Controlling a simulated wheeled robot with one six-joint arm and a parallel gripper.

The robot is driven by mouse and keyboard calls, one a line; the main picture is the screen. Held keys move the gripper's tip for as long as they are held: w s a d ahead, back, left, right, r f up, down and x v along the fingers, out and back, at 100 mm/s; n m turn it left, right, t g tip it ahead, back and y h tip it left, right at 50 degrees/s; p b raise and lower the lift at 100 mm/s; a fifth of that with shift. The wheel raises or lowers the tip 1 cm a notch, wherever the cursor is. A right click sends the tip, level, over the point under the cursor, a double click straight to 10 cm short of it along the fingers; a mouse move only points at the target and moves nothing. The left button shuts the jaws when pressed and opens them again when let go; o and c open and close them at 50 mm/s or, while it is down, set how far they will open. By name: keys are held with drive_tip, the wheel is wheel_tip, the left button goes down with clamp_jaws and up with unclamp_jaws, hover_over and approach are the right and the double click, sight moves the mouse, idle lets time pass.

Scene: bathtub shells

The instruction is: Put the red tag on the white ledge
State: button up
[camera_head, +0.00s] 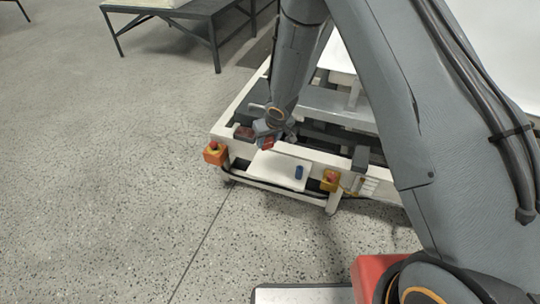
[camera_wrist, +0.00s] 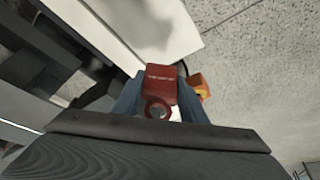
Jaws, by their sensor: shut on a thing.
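The red tag (camera_wrist: 160,85) is held between the two fingers of my gripper (camera_wrist: 160,108) in the wrist view. It has small pale lettering and a round hole at its near end. In the head view my gripper (camera_head: 270,138) is low over the front of the machine frame, with a bit of the red tag (camera_head: 268,144) showing at it. The white ledge (camera_head: 282,170) is a flat plate just below and in front of my gripper; it also shows in the wrist view (camera_wrist: 165,30). The tag appears above the ledge's edge, but I cannot tell whether they touch.
Open floor lies in front.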

sight(270, 147)
drive_tip(key=shift+w+a+f+b, duration=0.1)
drive_tip(key=shift+f+b, duration=0.25)
drive_tip(key=shift+f, duration=0.05)
drive_tip(key=f+b, duration=0.2)
drive_tip(key=f, duration=0.1)
drive_tip(key=f+b, duration=0.1)
drive_tip(key=shift+w+d+f, duration=0.15)
drive_tip(key=shift+d+f, duration=0.05)
drive_tip(key=shift+d, duration=0.1)
drive_tip(key=shift+f+b, duration=0.55)
drive_tip(key=shift+f, duration=1.85)
drive_tip(key=shift+f, duration=0.1)
drive_tip(key=o, duration=1)
drive_tip(key=p+v, duration=0.2)
drive_tip(key=v, duration=1)
drive_tip(key=shift+r, duration=0.3)
